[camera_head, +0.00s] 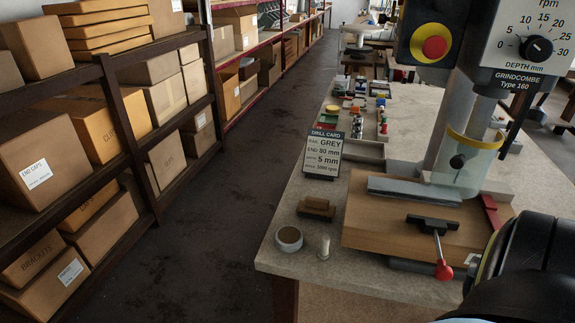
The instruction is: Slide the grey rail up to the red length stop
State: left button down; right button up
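The grey rail (400,189) lies flat on a wooden board (375,226) on the drill bench, running left to right. Its right part passes behind the drill's clear guard (456,174). The red length stop (492,212) stands at the board's right side, beyond the rail's right end. A gap seems to show between them, but the guard makes its size hard to tell. A black clamp (433,224) with a red-knobbed lever sits on the board in front of the rail. A dark part of my arm fills the lower right corner. Neither gripper is in view.
A drill card (325,155) reads GREY, 80 mm, 5 mm. A brown block (317,208), a white ring-shaped roll (289,238) and a small pale cylinder (324,247) stand left of the board. Shelves of boxes (85,104) line the left; the aisle floor is clear.

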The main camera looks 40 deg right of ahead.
aim_at(402, 189)
jog(key=u, duration=0.15)
jog(key=i, duration=1.45)
jog(key=z, duration=3.2)
